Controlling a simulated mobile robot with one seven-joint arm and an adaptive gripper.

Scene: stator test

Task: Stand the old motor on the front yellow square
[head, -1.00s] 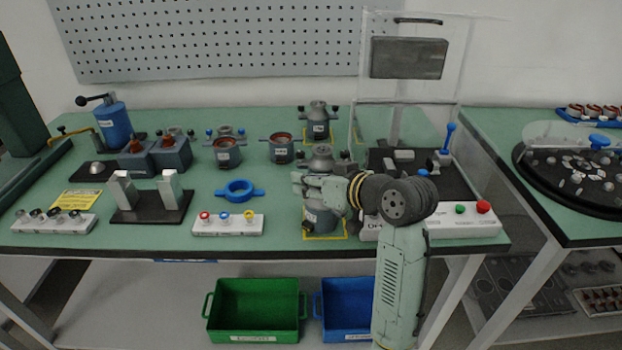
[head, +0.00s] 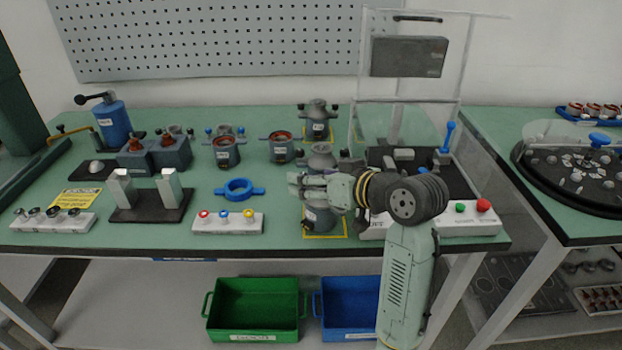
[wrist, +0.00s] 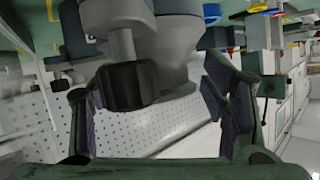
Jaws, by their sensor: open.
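A grey motor (head: 318,217) stands at the front yellow square (head: 343,233), upright as far as it shows. My gripper (head: 298,184) is in front of it and hides its middle. A grey domed top with a dark side knob (head: 320,153) shows just above my gripper; I cannot tell whether it belongs to this same motor. In the wrist view, a grey motor body (wrist: 180,50) with a black-ended side handle (wrist: 130,85) is close ahead. My open jaws (wrist: 155,105) are apart, on either side of the handle. Any contact is unclear.
Another grey motor (head: 318,126) stands at the back. A blue ring (head: 239,190) and a white button strip (head: 228,222) lie left of my gripper. A control box (head: 455,222) is at right. Green (head: 255,310) and blue bins sit below the table.

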